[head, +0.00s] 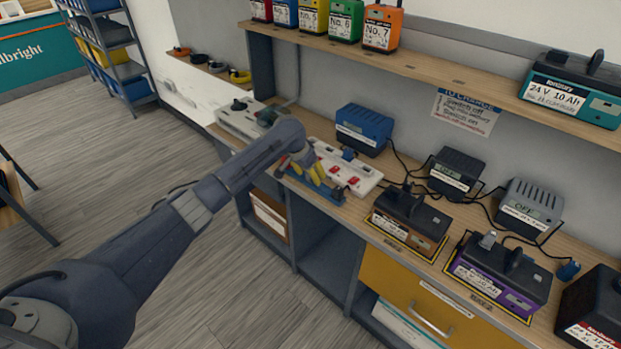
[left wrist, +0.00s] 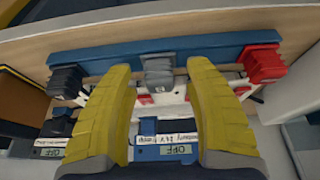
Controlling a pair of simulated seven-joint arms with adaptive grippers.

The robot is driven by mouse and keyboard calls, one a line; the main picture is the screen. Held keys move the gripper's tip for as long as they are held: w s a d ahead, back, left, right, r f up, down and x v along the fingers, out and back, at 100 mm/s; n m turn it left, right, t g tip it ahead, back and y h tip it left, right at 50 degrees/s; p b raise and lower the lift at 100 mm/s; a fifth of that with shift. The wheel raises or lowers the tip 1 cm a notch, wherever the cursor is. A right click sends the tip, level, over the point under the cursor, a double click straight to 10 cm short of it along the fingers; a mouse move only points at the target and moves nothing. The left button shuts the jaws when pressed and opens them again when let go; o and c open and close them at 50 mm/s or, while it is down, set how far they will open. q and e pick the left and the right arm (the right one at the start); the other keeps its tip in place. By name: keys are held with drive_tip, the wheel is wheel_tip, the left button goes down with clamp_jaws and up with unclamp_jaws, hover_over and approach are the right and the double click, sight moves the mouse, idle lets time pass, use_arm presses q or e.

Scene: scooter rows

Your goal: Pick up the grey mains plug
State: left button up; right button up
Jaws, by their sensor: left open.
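In the left wrist view, a grey mains plug (left wrist: 159,73) sits at the middle of a blue rail (left wrist: 110,60) on the bench's front edge. A dark plug (left wrist: 68,80) is at the rail's left end and a red plug (left wrist: 264,63) at its right end. My left gripper (left wrist: 159,66) is open, its yellow fingers on either side of the grey plug with gaps showing. In the head view my left gripper (head: 318,171) is low over the rail and hides most of the plugs. My right gripper is not in view.
A white socket strip (head: 362,178) with red switches lies just behind the rail. A blue charger (head: 364,130) stands beyond it. Dark chargers, cables and batteries, including a brown one (head: 410,222), crowd the bench to the right. A shelf (head: 440,68) runs above.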

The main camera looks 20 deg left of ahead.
use_arm(q)
clamp_jaws()
idle(0.5)
drive_tip(key=shift+r, duration=0.1)
